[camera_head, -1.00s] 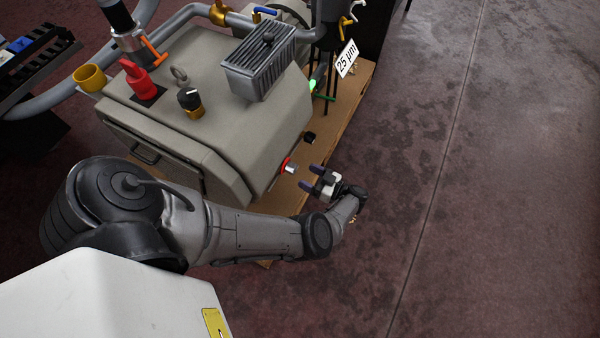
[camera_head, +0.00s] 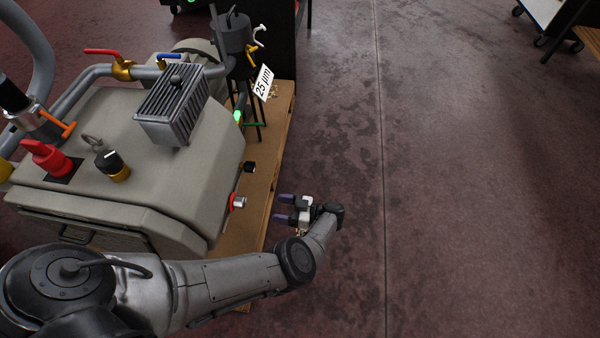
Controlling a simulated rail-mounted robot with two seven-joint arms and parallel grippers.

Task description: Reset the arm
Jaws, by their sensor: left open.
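My left arm comes in from the lower left and reaches across the front of a grey machine. My left gripper (camera_head: 283,209) is open, with its two dark fingers pointing left and nothing between them. It is to the right of a red and silver button (camera_head: 238,202) on the machine's side and is apart from it. My right gripper is not in view.
The grey vacuum machine (camera_head: 150,190) stands on a wooden pallet (camera_head: 268,150). The dark floor (camera_head: 460,200) to the right is clear.

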